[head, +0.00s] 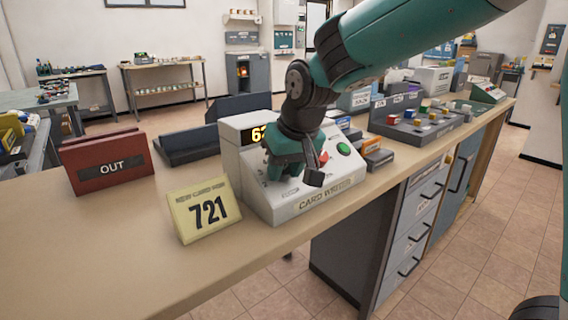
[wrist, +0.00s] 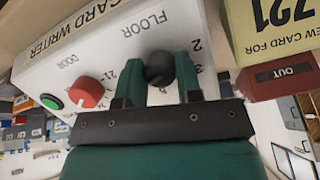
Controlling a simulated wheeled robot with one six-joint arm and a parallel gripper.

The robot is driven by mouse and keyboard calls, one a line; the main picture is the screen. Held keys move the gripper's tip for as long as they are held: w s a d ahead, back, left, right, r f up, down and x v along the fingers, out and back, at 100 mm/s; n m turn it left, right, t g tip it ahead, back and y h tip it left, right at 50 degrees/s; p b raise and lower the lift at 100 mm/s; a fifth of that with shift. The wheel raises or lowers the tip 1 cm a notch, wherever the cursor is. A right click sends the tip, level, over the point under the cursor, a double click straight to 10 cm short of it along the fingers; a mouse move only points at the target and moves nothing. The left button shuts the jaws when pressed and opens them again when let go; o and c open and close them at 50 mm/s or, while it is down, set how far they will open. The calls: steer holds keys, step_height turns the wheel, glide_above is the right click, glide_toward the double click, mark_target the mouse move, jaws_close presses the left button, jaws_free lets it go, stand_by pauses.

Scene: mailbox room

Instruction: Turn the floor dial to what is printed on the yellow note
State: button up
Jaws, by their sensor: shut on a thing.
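The yellow note (head: 205,210) stands on the counter at the left of the card writer and reads 721 in the head view. Its edge also shows upside down in the wrist view (wrist: 275,25). The white card writer (head: 290,205) has a lit display (head: 258,134) that starts with 6; my arm hides the rest. In the wrist view the black floor dial (wrist: 161,67) sits between the fingers of my gripper (head: 298,178), which is shut on it. Its pointer is hidden. The red door dial (wrist: 89,91) is beside it, clear of the fingers.
A green button (head: 344,149) is on the card writer's panel. A red OUT box (head: 108,162) stands at the left. The front left counter is clear.

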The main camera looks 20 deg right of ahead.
steer(key=m+p, duration=0.2)
steer(key=m, duration=0.1)
steer(key=shift+r+m+y, duration=0.15)
steer(key=shift+m+y, duration=0.25)
steer(key=shift+m+y+p, duration=0.3)
steer(key=shift+m+p, duration=0.35)
steer(key=shift+m, duration=0.35)
steer(key=o, duration=0.9)
steer(key=shift+d, duration=0.1)
steer(key=p+v, duration=0.2)
steer(key=v, duration=1.5)
steer(key=shift+r, duration=0.1)
